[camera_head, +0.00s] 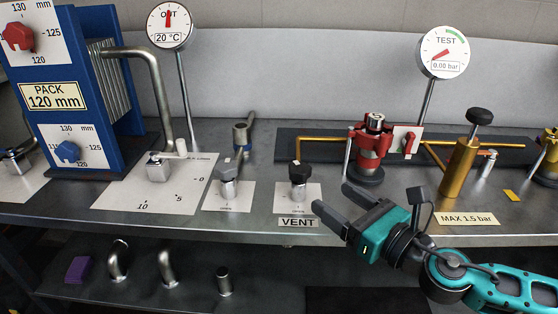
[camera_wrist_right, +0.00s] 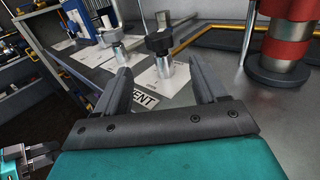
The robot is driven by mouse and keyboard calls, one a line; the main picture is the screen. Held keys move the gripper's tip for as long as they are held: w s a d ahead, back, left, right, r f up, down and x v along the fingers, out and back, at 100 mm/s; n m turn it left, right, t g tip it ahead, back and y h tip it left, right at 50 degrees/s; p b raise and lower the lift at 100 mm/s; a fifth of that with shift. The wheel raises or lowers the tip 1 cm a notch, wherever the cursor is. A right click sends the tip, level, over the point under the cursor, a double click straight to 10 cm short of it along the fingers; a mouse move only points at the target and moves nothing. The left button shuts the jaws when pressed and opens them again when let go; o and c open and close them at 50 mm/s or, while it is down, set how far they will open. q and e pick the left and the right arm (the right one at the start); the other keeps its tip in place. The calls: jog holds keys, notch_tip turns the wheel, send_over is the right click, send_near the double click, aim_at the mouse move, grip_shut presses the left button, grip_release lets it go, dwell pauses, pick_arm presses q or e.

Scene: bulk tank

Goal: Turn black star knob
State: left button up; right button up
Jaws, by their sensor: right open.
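The black star knob (camera_head: 300,170) sits on a short silver valve body above the VENT label (camera_head: 298,222). In the right wrist view the star knob (camera_wrist_right: 159,42) is straight ahead, beyond the fingertips. My right gripper (camera_head: 332,198) is open and empty, just right of and in front of the knob, its fingers pointing at it. In the right wrist view its two fingers (camera_wrist_right: 159,76) stand apart, not touching the knob. Part of my left gripper (camera_wrist_right: 35,158) shows at the lower left of the right wrist view; its jaws are unclear.
A grey-capped valve (camera_head: 227,180) stands left of the knob. A red valve assembly (camera_head: 371,145) with brass piping stands behind right, close to my right gripper. A brass cylinder (camera_head: 464,165) is farther right. The bench's front edge runs below the VENT label.

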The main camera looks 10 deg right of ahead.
aim_at(293, 169)
jog(key=shift+w, duration=0.15)
jog(key=shift+w+a+r+p, duration=0.2)
jog(key=shift+w+p, duration=0.1)
jog(key=shift+w, duration=0.2)
pick_arm(q)
jog(key=shift+s+a+r+p, duration=0.15)
jog(key=shift+s+a+p, duration=0.25)
jog(key=shift+s+p, duration=0.3)
pick_arm(e)
jog(key=x, duration=1.1)
jog(key=shift+w+a+f, duration=0.15)
jog(key=shift+f, duration=0.05)
pick_arm(q)
jog(key=shift+w, duration=0.1)
